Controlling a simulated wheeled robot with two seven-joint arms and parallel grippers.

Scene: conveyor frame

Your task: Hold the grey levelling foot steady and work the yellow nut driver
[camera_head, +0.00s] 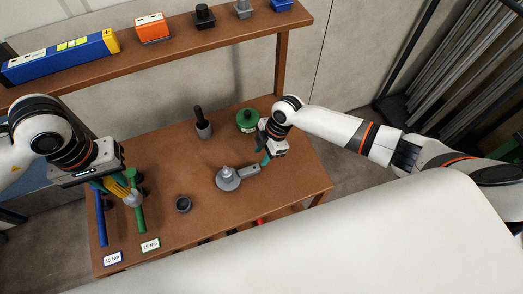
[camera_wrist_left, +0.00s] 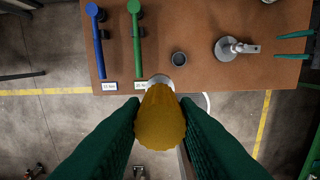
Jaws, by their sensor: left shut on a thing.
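The yellow nut driver (camera_wrist_left: 161,118) is held between the teal fingers of my left gripper (camera_head: 118,186), over the left part of the table. Its pale grey end (camera_head: 132,199) shows below the fingers in the head view. The grey levelling foot (camera_head: 228,179) lies on the middle right of the table, its round base left and its stem pointing right; it also shows in the left wrist view (camera_wrist_left: 228,49). My right gripper (camera_wrist_left: 293,46) is open and empty, its fingers apart just beyond the stem's right end.
A blue tool (camera_head: 101,218) and a green tool (camera_head: 140,217) lie at the left, with cards 15 Nm (camera_head: 113,258) and 25 Nm (camera_head: 150,245). A dark ring-shaped cup (camera_head: 183,204) sits mid-table. A dark post (camera_head: 203,124) and green round part (camera_head: 246,121) stand behind. A shelf (camera_head: 190,45) spans the back.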

